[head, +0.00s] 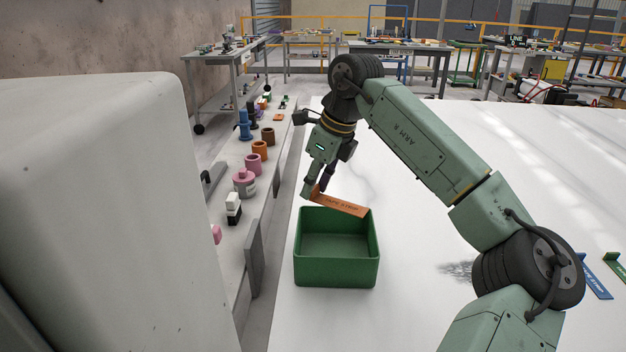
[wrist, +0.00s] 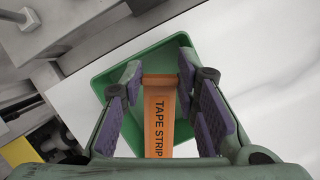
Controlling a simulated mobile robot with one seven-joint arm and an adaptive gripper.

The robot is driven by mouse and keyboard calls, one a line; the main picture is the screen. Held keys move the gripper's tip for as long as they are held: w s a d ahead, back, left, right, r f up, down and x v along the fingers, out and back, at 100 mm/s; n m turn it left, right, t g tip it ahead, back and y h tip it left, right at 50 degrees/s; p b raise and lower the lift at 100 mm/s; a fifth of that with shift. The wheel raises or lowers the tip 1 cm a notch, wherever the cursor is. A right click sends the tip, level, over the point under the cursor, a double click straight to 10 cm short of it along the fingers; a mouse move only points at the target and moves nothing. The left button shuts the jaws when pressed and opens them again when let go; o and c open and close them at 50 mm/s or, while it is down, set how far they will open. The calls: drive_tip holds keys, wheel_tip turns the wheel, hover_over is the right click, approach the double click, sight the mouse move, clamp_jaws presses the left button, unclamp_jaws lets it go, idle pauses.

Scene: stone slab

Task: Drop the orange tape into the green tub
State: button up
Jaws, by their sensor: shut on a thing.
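The orange tape (head: 341,204) is a flat strip with a raised end, lettered "TAPE STRIP" in the wrist view (wrist: 158,118). My gripper (head: 316,191) is shut on it, with the purple finger pads on either side. The green tub (head: 337,272) stands open on the white slab, and its visible floor is bare. In the head view the strip overlaps the tub's far rim. In the wrist view the green tub (wrist: 112,82) lies beyond and below the strip, and the strip and my fingers hide part of it.
A grey bench (head: 232,265) with bottles, cups and other small items runs along the left, close to the tub. A blue strip (head: 597,281) and a green strip (head: 616,267) lie at the far right of the slab. The slab between is clear.

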sight(316, 197)
drive_tip(key=shift+f+b, duration=1.75)
drive_tip(key=shift+f, duration=0.9)
drive_tip(key=o, duration=0.7)
drive_tip(key=shift+o, duration=0.2)
